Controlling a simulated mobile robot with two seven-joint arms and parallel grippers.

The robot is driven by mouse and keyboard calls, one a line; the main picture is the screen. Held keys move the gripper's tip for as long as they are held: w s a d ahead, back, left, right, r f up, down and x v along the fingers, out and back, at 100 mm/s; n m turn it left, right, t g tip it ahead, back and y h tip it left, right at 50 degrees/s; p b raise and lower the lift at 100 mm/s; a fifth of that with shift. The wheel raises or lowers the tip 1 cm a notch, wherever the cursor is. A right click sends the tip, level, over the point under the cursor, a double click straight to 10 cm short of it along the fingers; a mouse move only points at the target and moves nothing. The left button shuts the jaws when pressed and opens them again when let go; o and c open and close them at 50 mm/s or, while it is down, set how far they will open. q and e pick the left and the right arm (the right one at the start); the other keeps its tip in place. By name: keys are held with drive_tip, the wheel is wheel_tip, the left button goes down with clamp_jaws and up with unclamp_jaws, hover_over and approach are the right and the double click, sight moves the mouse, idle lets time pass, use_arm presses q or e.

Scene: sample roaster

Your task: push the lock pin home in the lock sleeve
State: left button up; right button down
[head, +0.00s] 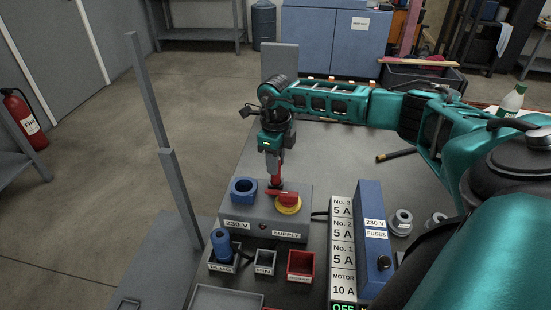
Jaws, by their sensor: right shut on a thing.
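My right gripper (274,172) points down over the back of the grey supply box (255,222). It is shut on the lock pin (277,181), a small red piece with a dark lower part, which stands upright just behind the red switch handle (281,194) on its yellow disc (289,206). The lock sleeve is not clearly seen; the pin and fingers cover that spot. I cannot tell how deep the pin sits. The bin marked PIN (264,269) looks empty. My left gripper is not in view.
A blue socket ring (243,190) is on the supply box, left of the switch. In front stand a PLUG bin with a blue plug (222,245) and a red bin (299,266). A blue fuse box (372,235) is at the right. The bench behind is mostly clear.

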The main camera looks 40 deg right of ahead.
drive_tip(key=shift+f+b, duration=0.6)
drive_tip(key=shift+f, duration=0.35)
drive_tip(key=c, duration=0.8)
unclamp_jaws()
wheel_tip(320, 180, up, 12)
drive_tip(key=shift+r+p, duration=0.1)
drive_tip(key=shift+p, duration=0.35)
drive_tip(key=shift+r, duration=0.4)
drive_tip(key=shift+a, duration=0.1)
